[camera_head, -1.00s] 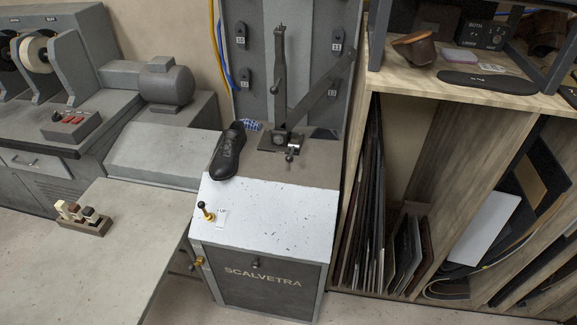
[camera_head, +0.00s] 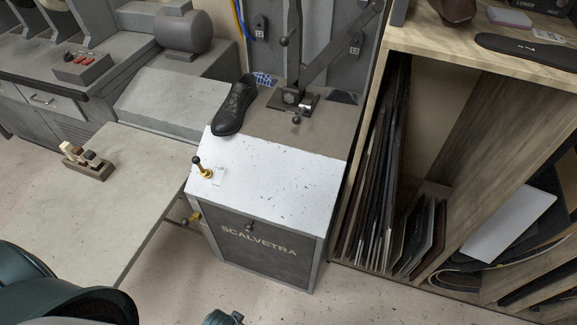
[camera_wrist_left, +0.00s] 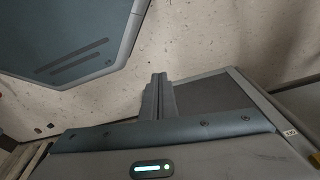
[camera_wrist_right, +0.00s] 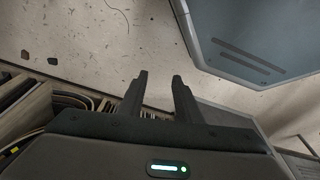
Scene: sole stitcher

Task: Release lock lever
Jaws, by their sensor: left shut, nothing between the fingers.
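The grey SCALVETRA machine (camera_head: 260,240) stands in the middle of the head view. A lever with a black knob and brass base (camera_head: 203,167) stands on its white sloped top, beside a small label. A brass knob (camera_head: 195,217) sticks out of its left side, and a small lever (camera_head: 297,118) sits by the post's base. I cannot tell which is the lock lever. A black shoe (camera_head: 235,106) rests behind the white top. My left gripper (camera_wrist_left: 159,80) is shut and empty; my right gripper (camera_wrist_right: 160,80) is open and empty. Both point at the floor, away from the levers.
A pale table (camera_head: 110,200) with a small block holder (camera_head: 87,162) stands left of the machine. A wooden shelf (camera_head: 450,190) with upright sheets stands close on the right. The floor in front of the machine (camera_head: 180,285) is clear. My teal arm parts show at the bottom.

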